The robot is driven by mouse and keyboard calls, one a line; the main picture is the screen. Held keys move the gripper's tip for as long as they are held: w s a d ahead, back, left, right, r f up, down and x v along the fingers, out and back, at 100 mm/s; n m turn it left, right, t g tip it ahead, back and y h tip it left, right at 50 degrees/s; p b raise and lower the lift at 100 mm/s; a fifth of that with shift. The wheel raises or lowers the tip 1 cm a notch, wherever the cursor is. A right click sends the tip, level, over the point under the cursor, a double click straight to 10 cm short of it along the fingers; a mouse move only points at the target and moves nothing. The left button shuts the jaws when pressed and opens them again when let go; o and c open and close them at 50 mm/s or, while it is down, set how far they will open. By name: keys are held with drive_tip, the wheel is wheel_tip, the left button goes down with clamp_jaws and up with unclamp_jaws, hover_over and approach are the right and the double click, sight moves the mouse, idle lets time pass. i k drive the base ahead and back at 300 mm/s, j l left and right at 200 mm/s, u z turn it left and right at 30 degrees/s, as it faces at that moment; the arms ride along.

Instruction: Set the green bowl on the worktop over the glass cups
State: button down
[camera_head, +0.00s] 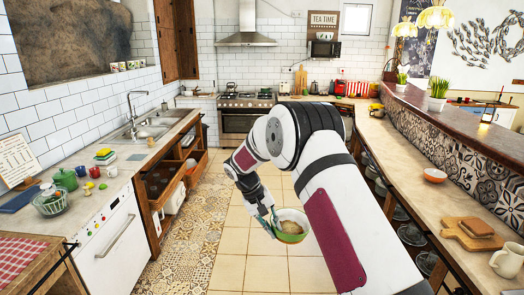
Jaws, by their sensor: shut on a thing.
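My gripper (269,221) is shut on the left rim of a green bowl (290,237). The bowl is pale inside, with something brownish at its middle that I cannot make out. It is held in the air over the tiled floor, left of the right-hand worktop (408,172) and apart from it. Glass cups (412,235) stand in the open shelving under that worktop, along its left side. My arm hides part of the worktop's front and of the shelving.
On the right worktop are an orange-rimmed dish (435,175), wooden boards (468,233) and a cream mug (507,260). The worktop between dish and boards looks clear. The left counter holds a green pot (66,179) and a glass bowl (49,201). The floor aisle (240,240) is free.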

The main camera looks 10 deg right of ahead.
sight(432, 195)
drive_tip(key=i+j+z, duration=0.1)
drive_tip(key=i+z, duration=0.3)
drive_tip(key=i+j+z, duration=0.2)
drive_tip(key=i+z, duration=0.2)
drive_tip(key=i+j+z, duration=0.7)
drive_tip(key=z, duration=0.15)
drive_tip(key=i+j+z, duration=0.2)
drive_tip(key=j+z, duration=0.2)
drive_tip(key=j, duration=0.15)
drive_tip(key=i+j+z, duration=0.15)
drive_tip(key=j+z, duration=0.25)
drive_tip(key=j, duration=0.15)
drive_tip(key=j+z, duration=0.4)
drive_tip(key=j, duration=0.2)
drive_tip(key=i+j, duration=0.15)
drive_tip(key=i, duration=0.75)
